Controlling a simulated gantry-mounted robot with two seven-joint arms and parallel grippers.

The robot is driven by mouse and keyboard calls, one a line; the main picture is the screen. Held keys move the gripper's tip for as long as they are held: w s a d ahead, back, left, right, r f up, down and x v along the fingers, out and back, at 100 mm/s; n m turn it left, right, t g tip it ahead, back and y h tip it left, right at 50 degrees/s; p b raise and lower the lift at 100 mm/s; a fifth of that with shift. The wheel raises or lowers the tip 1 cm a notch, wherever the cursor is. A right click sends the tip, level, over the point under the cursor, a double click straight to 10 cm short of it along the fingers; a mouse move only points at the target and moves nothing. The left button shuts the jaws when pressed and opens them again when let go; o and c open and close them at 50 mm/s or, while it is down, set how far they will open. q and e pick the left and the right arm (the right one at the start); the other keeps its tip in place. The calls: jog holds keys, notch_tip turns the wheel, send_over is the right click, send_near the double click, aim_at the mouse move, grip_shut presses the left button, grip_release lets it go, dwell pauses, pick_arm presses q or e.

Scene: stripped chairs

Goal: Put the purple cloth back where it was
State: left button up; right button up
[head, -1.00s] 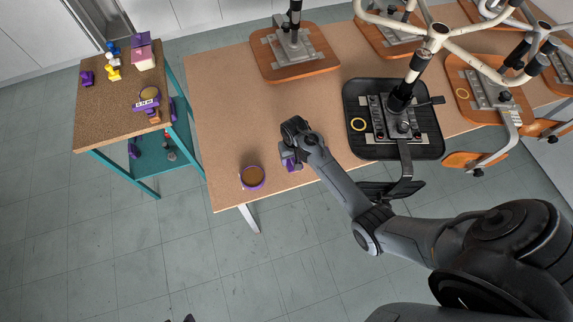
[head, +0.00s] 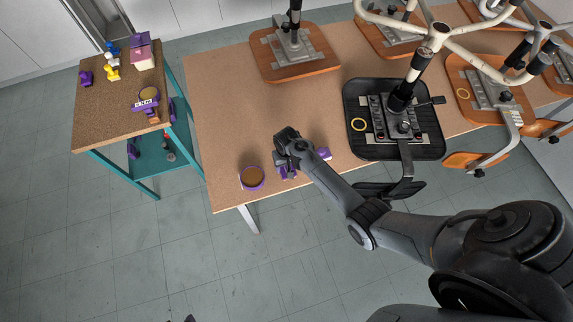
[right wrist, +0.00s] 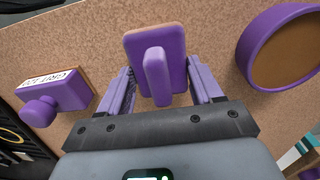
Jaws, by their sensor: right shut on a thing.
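My right gripper (right wrist: 160,95) is low over the near edge of the large table; in the head view (head: 285,165) it is just right of a purple round tub. In the right wrist view its lavender fingers stand either side of a purple rectangular block (right wrist: 172,35) with a raised bar handle and a brown edge. It is shut on this block, though the finger contact is partly hidden. I cannot make out any cloth for certain. A purple piece hangs at the small teal table's side (head: 172,108), too small to identify. My left gripper is not clearly visible.
The brown-filled purple tub (head: 252,178) and a knobbed purple block labelled GRIT (right wrist: 55,100) flank the gripper. The small table (head: 105,115) holds several objects. The large table's left-middle is clear.

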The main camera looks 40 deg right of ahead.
jog(key=shift+f, duration=0.15)
jog(key=o, duration=0.9)
jog(key=shift+o, duration=0.2)
notch_tip(320, 180, up, 12)
jog(key=p, duration=0.2)
jog(key=s+a+r+n+t, duration=0.1)
jog(key=s+a+r+n, duration=0.2)
jog(key=s, duration=0.8)
jog(key=s+a+r+n+t, duration=0.2)
jog(key=s+a+r, duration=0.4)
jog(key=s, duration=0.5)
notch_tip(320, 180, up, 2)
jog(key=shift+s+a+r+n+t, duration=0.1)
jog(key=shift+s+a+n+t, duration=0.2)
jog(key=shift+n, duration=0.5)
